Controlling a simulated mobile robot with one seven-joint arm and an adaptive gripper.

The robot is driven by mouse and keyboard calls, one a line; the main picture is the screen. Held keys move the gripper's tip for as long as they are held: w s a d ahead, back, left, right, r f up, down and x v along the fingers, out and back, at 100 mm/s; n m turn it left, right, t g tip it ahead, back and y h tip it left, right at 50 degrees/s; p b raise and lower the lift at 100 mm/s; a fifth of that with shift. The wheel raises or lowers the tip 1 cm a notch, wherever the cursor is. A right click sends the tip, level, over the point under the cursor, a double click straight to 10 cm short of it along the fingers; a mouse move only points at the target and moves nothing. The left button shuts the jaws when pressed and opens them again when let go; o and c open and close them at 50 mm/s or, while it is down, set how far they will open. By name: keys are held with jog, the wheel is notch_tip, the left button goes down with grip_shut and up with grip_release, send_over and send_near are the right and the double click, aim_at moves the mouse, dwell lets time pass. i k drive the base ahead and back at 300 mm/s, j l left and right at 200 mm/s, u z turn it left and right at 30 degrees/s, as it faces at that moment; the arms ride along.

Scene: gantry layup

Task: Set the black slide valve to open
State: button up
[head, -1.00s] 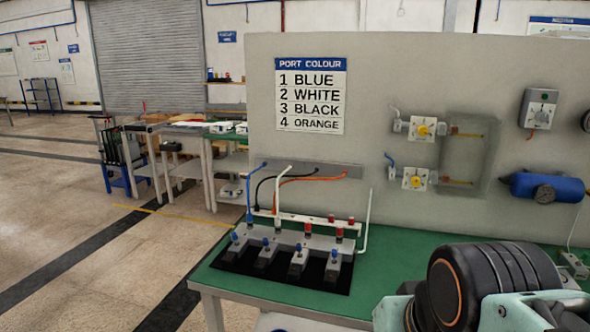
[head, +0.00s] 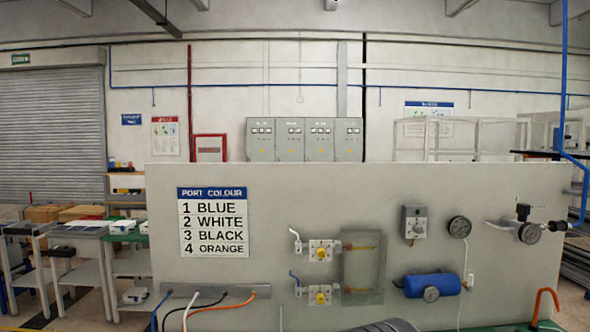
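I cannot make out a black slide valve for certain in the head view. A small fitting with a black top (head: 523,212) sits by a gauge (head: 530,233) on the air line at the right end of the grey panel (head: 330,200). A black knob-like part (head: 557,226) is just right of that gauge. My gripper is not in view; only a dark rounded part of my arm shows at the bottom edge.
A port colour sign (head: 213,222) lists 1 blue, 2 white, 3 black, 4 orange. Two yellow-knobbed units (head: 322,251) (head: 321,295), a clear cover (head: 363,268) and a blue tank (head: 432,285) are on the panel. An orange hook-shaped bar (head: 545,302) stands at lower right.

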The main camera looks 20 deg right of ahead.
aim_at(562, 226)
jog(key=l+z, duration=0.15)
jog(key=z, duration=1.9)
